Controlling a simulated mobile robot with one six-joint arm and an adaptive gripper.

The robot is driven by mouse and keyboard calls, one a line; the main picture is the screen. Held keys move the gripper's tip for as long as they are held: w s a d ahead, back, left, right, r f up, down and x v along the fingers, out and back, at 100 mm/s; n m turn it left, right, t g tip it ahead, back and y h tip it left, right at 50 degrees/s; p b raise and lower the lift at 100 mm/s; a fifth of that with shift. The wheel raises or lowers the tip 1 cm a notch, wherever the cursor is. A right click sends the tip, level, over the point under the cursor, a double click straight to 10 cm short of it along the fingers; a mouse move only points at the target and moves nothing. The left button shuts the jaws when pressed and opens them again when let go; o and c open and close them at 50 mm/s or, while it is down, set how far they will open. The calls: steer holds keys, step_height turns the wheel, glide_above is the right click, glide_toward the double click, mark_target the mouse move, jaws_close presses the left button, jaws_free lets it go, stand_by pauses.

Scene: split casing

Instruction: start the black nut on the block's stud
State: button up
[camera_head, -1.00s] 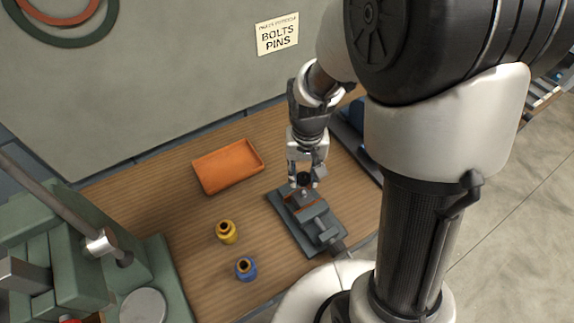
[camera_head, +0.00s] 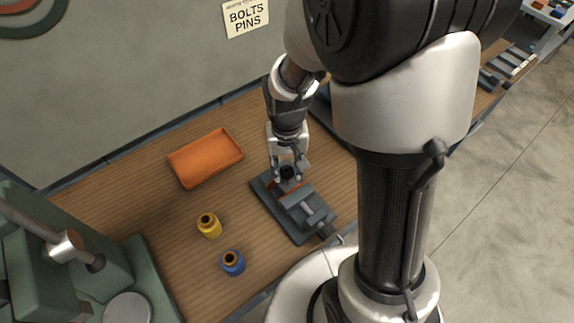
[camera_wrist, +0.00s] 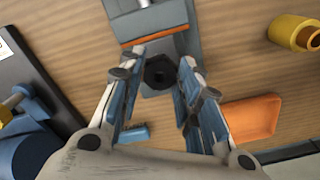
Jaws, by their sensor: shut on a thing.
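My gripper (camera_head: 287,176) points down over the back end of a grey vise (camera_head: 303,214) on the wooden bench. It is shut on the black nut (camera_head: 287,173), which also shows between the fingers in the wrist view (camera_wrist: 160,72). The nut's dark hole faces the wrist camera. In the wrist view the vise (camera_wrist: 185,15) with an orange strip (camera_wrist: 148,39) lies just beyond the nut. I cannot clearly tell the block apart from the vise. The stud is hidden, and I cannot tell whether the nut touches it.
An orange tray (camera_head: 205,160) lies left of the vise. A green machine (camera_head: 140,270) is at the left front. Bare bench lies between tray and vise.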

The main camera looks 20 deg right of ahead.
steer(key=shift+f+b, duration=0.45)
steer(key=shift+f, duration=0.15)
stand_by(0.5)
steer(key=m, duration=0.2)
steer(key=shift+r+m, duration=0.1)
steer(key=shift+m, duration=0.3)
steer(key=m, duration=0.4)
steer(key=shift+p, duration=0.4)
steer(key=m, duration=0.7)
steer(key=o, duration=1.2)
step_height(320, 180, up, 5)
steer(key=p, duration=0.4)
steer(key=shift+p, duration=0.35)
